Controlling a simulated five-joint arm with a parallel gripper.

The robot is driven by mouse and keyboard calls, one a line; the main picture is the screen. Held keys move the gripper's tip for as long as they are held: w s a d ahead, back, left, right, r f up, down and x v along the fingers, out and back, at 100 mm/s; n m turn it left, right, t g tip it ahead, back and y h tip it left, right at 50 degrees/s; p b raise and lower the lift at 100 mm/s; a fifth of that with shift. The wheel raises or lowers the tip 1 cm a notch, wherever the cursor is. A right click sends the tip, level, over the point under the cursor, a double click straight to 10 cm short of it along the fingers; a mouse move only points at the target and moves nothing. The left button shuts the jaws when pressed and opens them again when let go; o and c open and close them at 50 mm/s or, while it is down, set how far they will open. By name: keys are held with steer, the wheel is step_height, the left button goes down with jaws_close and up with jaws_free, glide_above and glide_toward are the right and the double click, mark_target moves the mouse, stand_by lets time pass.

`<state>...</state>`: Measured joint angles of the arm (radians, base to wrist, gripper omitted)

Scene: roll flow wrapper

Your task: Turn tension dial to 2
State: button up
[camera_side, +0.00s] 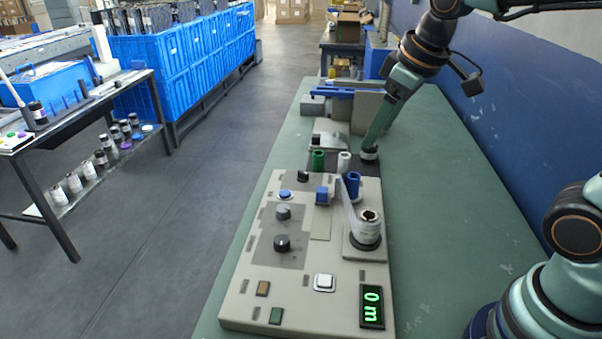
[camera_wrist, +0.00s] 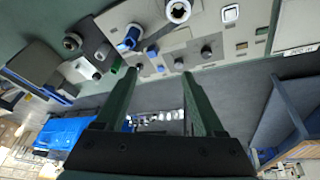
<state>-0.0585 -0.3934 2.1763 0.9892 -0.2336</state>
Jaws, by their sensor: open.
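The beige control panel (camera_side: 255,300) lies on the green bench. It carries two dark round knobs, one farther back (camera_side: 283,212) and one nearer the front (camera_side: 282,243). Their labels are too small to read, so I cannot tell which is the tension dial or what it reads. In the wrist view the knobs show near the centre (camera_wrist: 179,63) and to its right (camera_wrist: 206,51). My gripper (camera_side: 370,147) is behind the panel, pointing down, apart from both knobs. In the wrist view its two green fingers (camera_wrist: 161,73) are spread with nothing held between them.
A grey crank-like post (camera_side: 368,228), blue (camera_side: 353,184), green (camera_side: 318,160) and white (camera_side: 344,162) cylinders stand on and behind the panel. A green-lit display (camera_side: 372,306) and square buttons sit at the front. The bench right of the panel is clear.

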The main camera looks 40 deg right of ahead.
steer(key=w+a+f+n+g, duration=0.25)
steer(key=w+a+n, duration=0.25)
steer(key=w, duration=0.5)
steer(key=n+g, duration=0.2)
steer(key=n, duration=0.3)
glide_toward(283, 208)
step_height(283, 208, down, 9)
steer(key=shift+s+r, duration=0.1)
steer(key=shift+r, duration=0.1)
jaws_close()
